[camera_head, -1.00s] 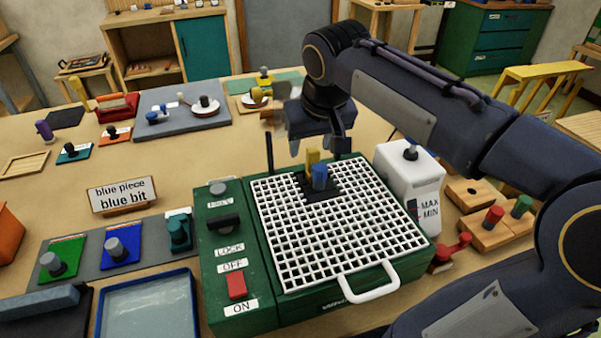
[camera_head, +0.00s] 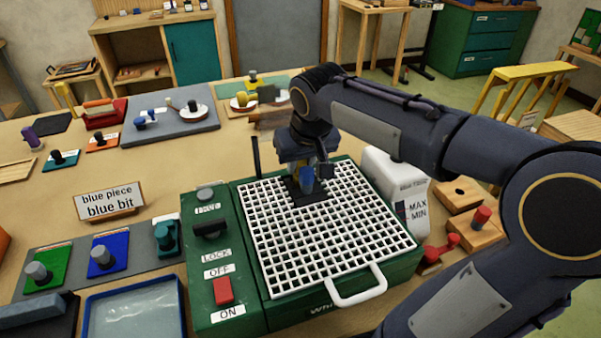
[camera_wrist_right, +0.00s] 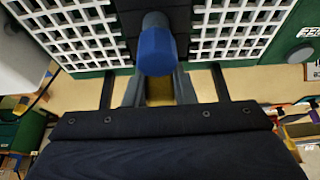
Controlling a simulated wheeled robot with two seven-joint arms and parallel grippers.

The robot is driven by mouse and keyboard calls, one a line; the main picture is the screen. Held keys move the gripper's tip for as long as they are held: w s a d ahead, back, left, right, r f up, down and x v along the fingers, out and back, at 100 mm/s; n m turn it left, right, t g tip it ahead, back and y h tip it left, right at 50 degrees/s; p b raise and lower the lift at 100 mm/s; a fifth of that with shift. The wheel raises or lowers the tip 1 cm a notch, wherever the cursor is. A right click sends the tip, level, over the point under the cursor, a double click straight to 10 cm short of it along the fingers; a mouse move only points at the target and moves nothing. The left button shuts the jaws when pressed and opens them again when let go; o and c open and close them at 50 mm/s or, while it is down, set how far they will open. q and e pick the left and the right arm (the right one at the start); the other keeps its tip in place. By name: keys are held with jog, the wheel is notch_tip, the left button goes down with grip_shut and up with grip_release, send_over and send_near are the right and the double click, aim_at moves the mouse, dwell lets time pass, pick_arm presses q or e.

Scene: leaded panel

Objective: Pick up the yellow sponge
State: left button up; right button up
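The yellow sponge is a small upright block by the blue bit (camera_head: 307,180) on the grinder's white grid (camera_head: 325,235). In the head view now my right gripper (camera_head: 303,168) covers it. In the right wrist view a strip of the yellow sponge (camera_wrist_right: 160,92) shows between the grey fingers of my right gripper (camera_wrist_right: 160,88), behind the blue bit (camera_wrist_right: 157,48). The fingers flank the sponge closely; whether they press on it I cannot tell. My left gripper is out of view.
The green grinder box (camera_head: 215,270) has a red switch and a white front handle (camera_head: 357,288). A white tank (camera_head: 400,185) stands right of it. A thin dark post (camera_head: 256,157) rises at the grid's back left. A sign (camera_head: 110,200) and blue tray (camera_head: 135,312) are left.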

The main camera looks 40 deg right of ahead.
jog(key=shift+c, duration=1.3)
pick_arm(q)
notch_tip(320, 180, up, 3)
jog(key=p, duration=0.3)
pick_arm(e)
notch_tip(320, 180, up, 18)
jog(key=shift+o, duration=0.9)
jog(key=shift+c, duration=0.9)
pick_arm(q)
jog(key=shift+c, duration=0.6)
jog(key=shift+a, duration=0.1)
